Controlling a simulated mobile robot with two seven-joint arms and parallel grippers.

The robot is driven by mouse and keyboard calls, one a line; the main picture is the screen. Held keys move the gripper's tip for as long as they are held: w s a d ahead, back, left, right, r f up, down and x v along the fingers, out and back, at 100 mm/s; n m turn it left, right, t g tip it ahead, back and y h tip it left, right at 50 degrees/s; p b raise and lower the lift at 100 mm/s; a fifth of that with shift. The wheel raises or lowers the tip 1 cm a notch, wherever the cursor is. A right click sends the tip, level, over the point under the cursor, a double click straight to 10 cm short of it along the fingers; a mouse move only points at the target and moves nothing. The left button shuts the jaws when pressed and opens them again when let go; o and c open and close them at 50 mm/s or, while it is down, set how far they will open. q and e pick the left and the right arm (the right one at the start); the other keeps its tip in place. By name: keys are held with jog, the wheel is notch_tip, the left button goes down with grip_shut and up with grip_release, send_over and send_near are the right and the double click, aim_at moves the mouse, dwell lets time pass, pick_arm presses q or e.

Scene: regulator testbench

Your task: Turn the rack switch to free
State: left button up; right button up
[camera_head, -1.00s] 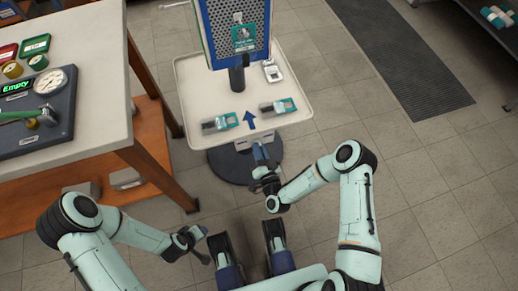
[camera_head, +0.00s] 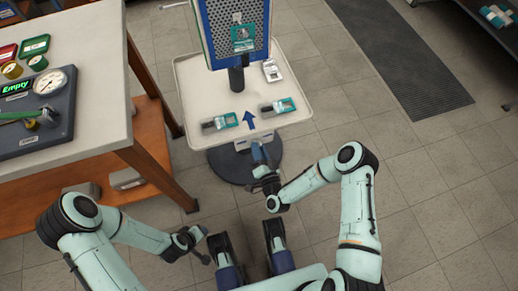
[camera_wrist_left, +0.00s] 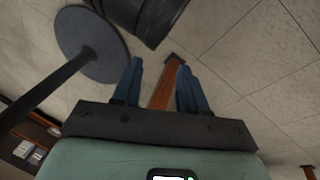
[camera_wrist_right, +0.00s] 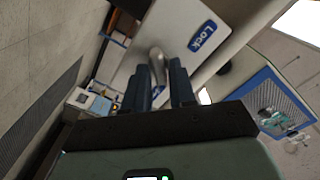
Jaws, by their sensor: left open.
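The rack is a white tray (camera_head: 300,117) on a dark pole with a round base, under a blue-framed perforated panel (camera_head: 268,22). In the right wrist view, a grey metal switch lever (camera_wrist_right: 156,58) stands beside a blue "Lock" label (camera_wrist_right: 203,36) on a white surface. My right gripper (camera_head: 258,153) is at the tray's front edge; in its wrist view its fingers (camera_wrist_right: 162,72) look closed around the lever. The switch is hidden in the head view. My left gripper (camera_head: 202,243) is open and empty, low over the floor; its fingers (camera_wrist_left: 160,72) show apart.
Two teal-and-grey devices, one at the left (camera_head: 220,122) and one at the right (camera_head: 278,106), lie on the tray around a blue arrow. A workbench (camera_head: 98,105) with a gauge unit (camera_head: 40,110) reading "Empty" stands at the left.

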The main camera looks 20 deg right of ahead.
jog(key=shift+o, duration=0.6)
pick_arm(q)
jog(key=shift+g+h, duration=0.3)
jog(key=shift+g, duration=0.3)
jog(key=s+r, duration=0.1)
jog(key=s+d+r+p, duration=0.1)
jog(key=s+d+p, duration=0.1)
jog(key=s, duration=0.1)
jog(key=shift+r, duration=0.4)
pick_arm(e)
jog(key=s, duration=1.3)
jog(key=shift+s+d, duration=0.2)
jog(key=shift+d, duration=0.05)
